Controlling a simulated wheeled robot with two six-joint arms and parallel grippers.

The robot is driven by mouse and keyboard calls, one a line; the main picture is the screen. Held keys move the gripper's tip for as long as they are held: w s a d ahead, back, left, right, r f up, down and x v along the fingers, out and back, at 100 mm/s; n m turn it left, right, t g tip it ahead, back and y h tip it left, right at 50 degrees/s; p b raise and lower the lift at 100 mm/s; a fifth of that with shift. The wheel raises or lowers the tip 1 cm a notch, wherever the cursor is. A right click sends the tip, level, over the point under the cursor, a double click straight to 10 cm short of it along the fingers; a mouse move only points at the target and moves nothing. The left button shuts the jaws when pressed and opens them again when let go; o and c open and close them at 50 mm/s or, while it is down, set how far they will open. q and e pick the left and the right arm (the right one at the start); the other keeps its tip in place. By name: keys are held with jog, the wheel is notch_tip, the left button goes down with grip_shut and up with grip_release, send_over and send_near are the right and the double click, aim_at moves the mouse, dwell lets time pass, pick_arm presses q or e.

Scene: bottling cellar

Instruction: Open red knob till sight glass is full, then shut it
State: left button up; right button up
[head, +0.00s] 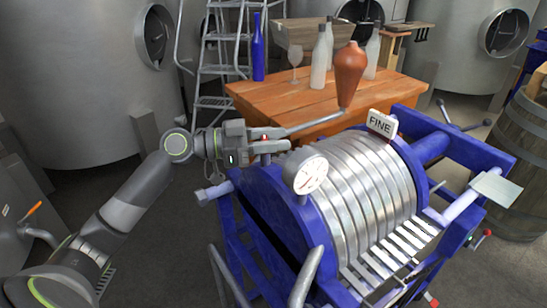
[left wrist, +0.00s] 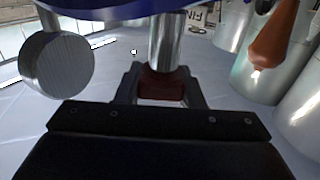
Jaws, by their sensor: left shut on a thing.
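My left gripper (head: 276,142) reaches in from the left to the near upper end of the blue-framed filter press (head: 262,190). In the left wrist view its fingers are closed around a dark red knob (left wrist: 162,86) below a shiny metal stem (left wrist: 167,42). In the head view the gripper mostly hides this knob. A sight glass cannot be made out clearly in either view, so its level cannot be told. My right gripper is not in view.
A round dial gauge (head: 311,173) stands close to my left gripper. A white FINE sign (head: 381,124) sits on the press's ribbed metal plates (head: 355,185). A wooden table (head: 290,96) behind holds bottles, a glass and a brown vase (head: 349,70). A barrel (head: 517,165) stands right.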

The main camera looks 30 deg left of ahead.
pick_arm(q)
jog(key=shift+s+d+f+m+g+h+b, duration=0.15)
jog(key=shift+m+g+h+b, duration=0.7)
jog(key=shift+b, duration=0.85)
jog(key=shift+s+a+f+m+g+h+b, duration=0.1)
jog(key=shift+m+g+h+b, duration=0.15)
jog(key=shift+m+g+b, duration=0.85)
jog(key=g+b, duration=0.2)
jog(key=b, duration=0.1)
jog(key=m+g+h+b, duration=0.1)
jog(key=m+g, duration=0.1)
jog(key=g, duration=0.1)
jog(key=shift+s+d+r+b, duration=0.1)
jog(key=shift+s+b, duration=0.05)
jog(key=shift+b, duration=0.15)
jog(key=m+g, duration=0.2)
jog(key=shift+s+r+g+b, duration=0.1)
jog(key=shift+s+g+b, duration=0.05)
jog(key=shift+g+b, duration=0.25)
jog(key=shift+s+m+g+y, duration=0.2)
jog(key=shift+m+g+y, duration=0.2)
jog(key=shift+m+g, duration=0.9)
jog(key=shift+s+m+g+y, duration=0.15)
jog(key=shift+m+g+y, duration=0.4)
jog(key=shift+g, duration=1.2)
jog(key=shift+m, duration=0.3)
jog(key=o, duration=1)
